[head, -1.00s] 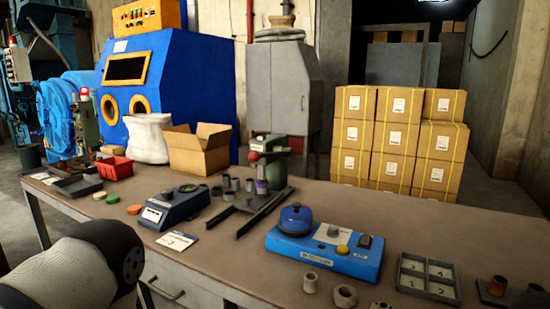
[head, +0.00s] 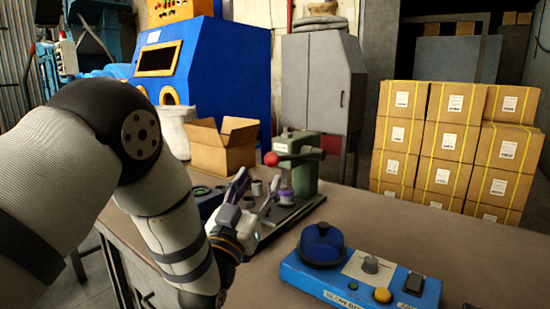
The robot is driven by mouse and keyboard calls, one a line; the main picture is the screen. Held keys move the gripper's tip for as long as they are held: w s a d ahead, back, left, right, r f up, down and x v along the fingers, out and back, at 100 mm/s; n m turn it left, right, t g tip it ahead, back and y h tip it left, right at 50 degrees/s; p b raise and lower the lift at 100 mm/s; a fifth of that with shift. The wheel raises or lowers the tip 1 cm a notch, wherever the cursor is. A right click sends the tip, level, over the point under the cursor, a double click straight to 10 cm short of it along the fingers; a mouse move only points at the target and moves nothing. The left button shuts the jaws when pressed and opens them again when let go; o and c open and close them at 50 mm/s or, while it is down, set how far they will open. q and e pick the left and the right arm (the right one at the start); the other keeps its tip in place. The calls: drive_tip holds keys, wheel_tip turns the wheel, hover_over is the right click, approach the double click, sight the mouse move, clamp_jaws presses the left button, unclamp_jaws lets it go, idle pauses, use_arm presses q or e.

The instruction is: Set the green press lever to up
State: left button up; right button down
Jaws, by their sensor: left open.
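The green press (head: 305,170) stands on the workbench in the middle of the head view. The red ball knob (head: 271,159) of its lever juts out to the left of the press head; the lever arm itself is hard to make out. A purple-banded cylinder (head: 286,196) stands beneath the press head. My left gripper (head: 257,188) is open, its two fingers pointing up and away, just in front of and below the red knob. I see nothing held between the fingers. My right gripper is out of view.
A blue control box (head: 350,283) with a dark blue dome, a knob and a yellow button is at the front right. An open cardboard box (head: 222,150) sits behind my gripper. Small grey cylinders (head: 257,187) stand near the fingers. The bench right of the press is clear.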

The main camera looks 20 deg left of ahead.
sight(269, 164)
use_arm(q)
drive_tip(key=x, duration=0.8)
drive_tip(key=shift+w, duration=0.4)
clamp_jaws()
